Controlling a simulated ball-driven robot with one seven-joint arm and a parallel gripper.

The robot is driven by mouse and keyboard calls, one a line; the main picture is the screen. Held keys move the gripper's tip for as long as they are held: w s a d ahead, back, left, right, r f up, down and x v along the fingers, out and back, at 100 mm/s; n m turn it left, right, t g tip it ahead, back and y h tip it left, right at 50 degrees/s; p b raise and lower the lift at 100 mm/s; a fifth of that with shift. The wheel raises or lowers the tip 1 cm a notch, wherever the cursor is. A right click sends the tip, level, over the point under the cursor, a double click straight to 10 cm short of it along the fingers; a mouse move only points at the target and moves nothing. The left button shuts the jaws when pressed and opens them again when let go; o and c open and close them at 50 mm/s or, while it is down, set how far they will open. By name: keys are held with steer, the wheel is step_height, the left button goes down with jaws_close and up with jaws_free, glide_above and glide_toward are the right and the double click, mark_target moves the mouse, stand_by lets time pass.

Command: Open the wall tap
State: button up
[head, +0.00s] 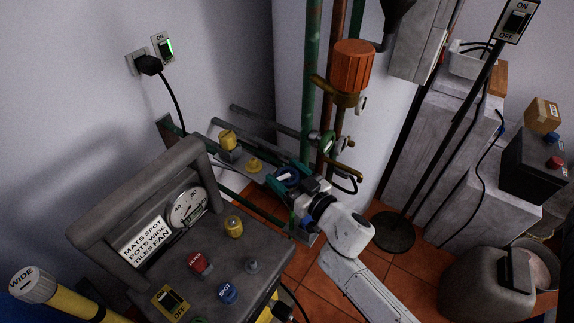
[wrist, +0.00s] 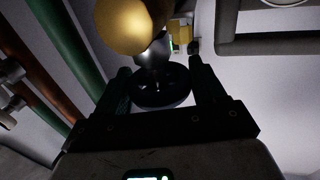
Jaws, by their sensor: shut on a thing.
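In the wrist view, my gripper (wrist: 160,78) has one finger on each side of this handle (wrist: 163,88), which looks dark and wheel-shaped there. The gripper is shut on it. A rounded silver part and a brass ball (wrist: 122,25) stand above the handle in that view and hide part of it. The pipe that the handle sits on is mostly hidden.
Yellow knobs (head: 254,165) stand close left. A grey panel (head: 205,255) fills the front left.

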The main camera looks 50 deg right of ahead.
steer(key=n+y+p, duration=0.1)
steer(key=y+p, duration=0.1)
steer(key=n+y+p, duration=0.1)
steer(key=y+p, duration=0.1)
steer(key=shift+a+r+n+p, duration=0.15)
steer(key=shift+r+n+p, duration=0.05)
steer(key=shift+n+p, duration=0.1)
steer(key=shift+f+n+y+p, duration=0.25)
steer(key=shift+n+y+p, duration=0.75)
steer(key=shift+y, duration=0.6)
steer(key=shift+f+n+y, duration=0.1)
steer(key=shift+n+y, duration=0.3)
steer(key=shift+y, duration=0.2)
steer(key=o, duration=1)
steer(key=shift+c, duration=0.2)
steer(key=b+v, duration=0.1)
steer(key=v, duration=0.9)
steer(key=shift+s, duration=0.4)
